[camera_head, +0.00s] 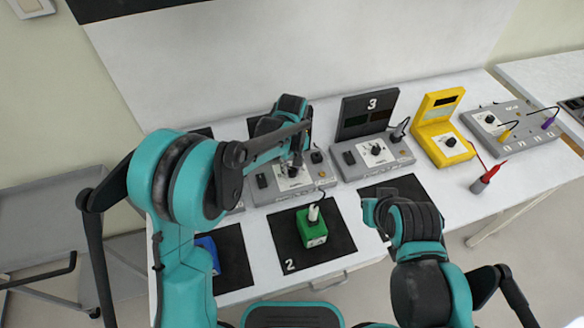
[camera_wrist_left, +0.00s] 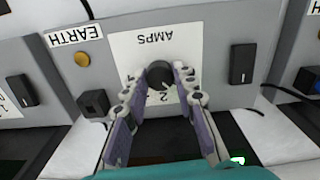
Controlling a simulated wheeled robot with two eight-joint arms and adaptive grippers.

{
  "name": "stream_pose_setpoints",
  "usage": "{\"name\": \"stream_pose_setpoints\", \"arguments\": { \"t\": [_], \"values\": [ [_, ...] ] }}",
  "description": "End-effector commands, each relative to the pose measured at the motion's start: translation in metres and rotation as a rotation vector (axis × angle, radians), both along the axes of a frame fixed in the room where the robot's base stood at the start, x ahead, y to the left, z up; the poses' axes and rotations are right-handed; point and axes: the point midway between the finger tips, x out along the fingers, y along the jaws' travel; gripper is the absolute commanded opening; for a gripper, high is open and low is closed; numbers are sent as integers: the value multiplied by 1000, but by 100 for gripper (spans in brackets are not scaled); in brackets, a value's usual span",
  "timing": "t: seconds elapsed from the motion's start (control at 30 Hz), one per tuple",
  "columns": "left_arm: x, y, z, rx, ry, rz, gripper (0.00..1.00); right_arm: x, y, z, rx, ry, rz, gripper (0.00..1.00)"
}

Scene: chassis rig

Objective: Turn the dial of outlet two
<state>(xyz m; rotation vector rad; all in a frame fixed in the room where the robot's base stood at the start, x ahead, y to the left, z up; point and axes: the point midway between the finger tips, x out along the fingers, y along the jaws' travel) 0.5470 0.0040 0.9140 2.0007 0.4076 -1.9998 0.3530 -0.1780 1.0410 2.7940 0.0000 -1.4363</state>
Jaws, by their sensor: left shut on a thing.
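The grey outlet unit (camera_head: 327,183) behind the mat marked 2 has a dial on a white plate; its own number is hidden by my left arm. My left gripper (camera_head: 293,167) reaches down over this dial. In the left wrist view, the black round dial (camera_wrist_left: 160,74) sits under the label AMPS, which appears upside down. The fingers of my left gripper (camera_wrist_left: 162,86) are on either side of the dial, shut on it. My right gripper (camera_head: 378,212) is over the table's front right; its fingers are too unclear to judge.
A green block (camera_head: 311,228) with a plugged cable stands on the black mat (camera_head: 337,250) marked 2. A blue block (camera_head: 208,252) is at left. Outlet 3 (camera_head: 345,163), a yellow meter (camera_head: 433,143) and a red probe (camera_head: 486,179) are to the right.

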Motion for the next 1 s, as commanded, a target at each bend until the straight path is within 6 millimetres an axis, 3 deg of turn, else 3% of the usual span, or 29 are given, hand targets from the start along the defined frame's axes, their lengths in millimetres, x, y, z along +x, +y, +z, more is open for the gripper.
{"name": "stream_pose_setpoints", "arguments": {
  "t": [0.03, 0.1, 0.47, 1.0],
  "values": [
    [0, 0, 0, 0, 0, 0, 34, 0, 0, 0, 0, 0, 0, 0],
    [0, 0, 0, 0, 0, 0, 48, 0, 0, 0, 0, 0, 0, 0],
    [0, 0, 5, 0, 0, -1, 48, 0, 0, 0, 0, 0, 0, 0],
    [0, 0, 105, 0, 0, -1, 48, 0, 0, 0, 0, 0, 0, 0]
  ]
}}
